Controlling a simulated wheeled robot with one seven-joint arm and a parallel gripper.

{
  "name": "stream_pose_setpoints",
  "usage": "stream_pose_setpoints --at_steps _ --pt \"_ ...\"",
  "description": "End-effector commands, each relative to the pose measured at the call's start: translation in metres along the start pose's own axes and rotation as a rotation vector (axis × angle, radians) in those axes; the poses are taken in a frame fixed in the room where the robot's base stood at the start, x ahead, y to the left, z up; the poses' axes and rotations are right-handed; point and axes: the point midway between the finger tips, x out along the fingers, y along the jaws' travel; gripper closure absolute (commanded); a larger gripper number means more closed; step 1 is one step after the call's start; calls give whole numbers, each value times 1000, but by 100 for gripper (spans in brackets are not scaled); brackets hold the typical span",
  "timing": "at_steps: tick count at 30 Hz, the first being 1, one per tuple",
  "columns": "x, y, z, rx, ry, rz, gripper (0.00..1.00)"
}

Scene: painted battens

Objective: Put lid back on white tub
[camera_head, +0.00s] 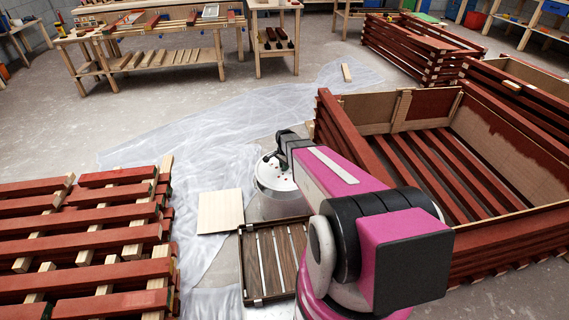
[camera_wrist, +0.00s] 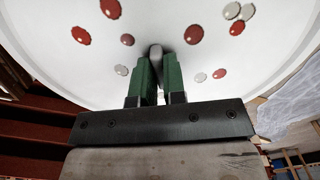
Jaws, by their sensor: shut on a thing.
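The lid (camera_wrist: 60,60) is a pale round disc with red and whitish paint spots. It fills the upper part of the wrist view, and its spotted top also shows in the head view (camera_head: 268,174). My gripper (camera_wrist: 156,68) has green fingers shut on the grey knob (camera_wrist: 155,50) at the lid's middle. In the head view my arm partly covers the lid, and the fingertips are hidden. I cannot make out the white tub apart from the lid, nor tell whether the lid is touching it.
A dark slatted crate (camera_head: 243,268) and a pale square board (camera_head: 220,211) lie near the lid. Red battens are stacked left (camera_head: 90,235). A large red-slatted frame (camera_head: 500,150) stands right. Plastic sheeting (camera_head: 190,145) covers the open floor; workbenches (camera_head: 150,45) stand behind.

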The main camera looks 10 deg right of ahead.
Motion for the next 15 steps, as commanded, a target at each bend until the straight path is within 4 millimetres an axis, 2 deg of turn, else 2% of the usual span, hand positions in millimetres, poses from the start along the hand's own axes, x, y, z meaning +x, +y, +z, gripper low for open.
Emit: stream_pose_setpoints --at_steps 15 --pt "39 -1 0 -2 0 1 100"
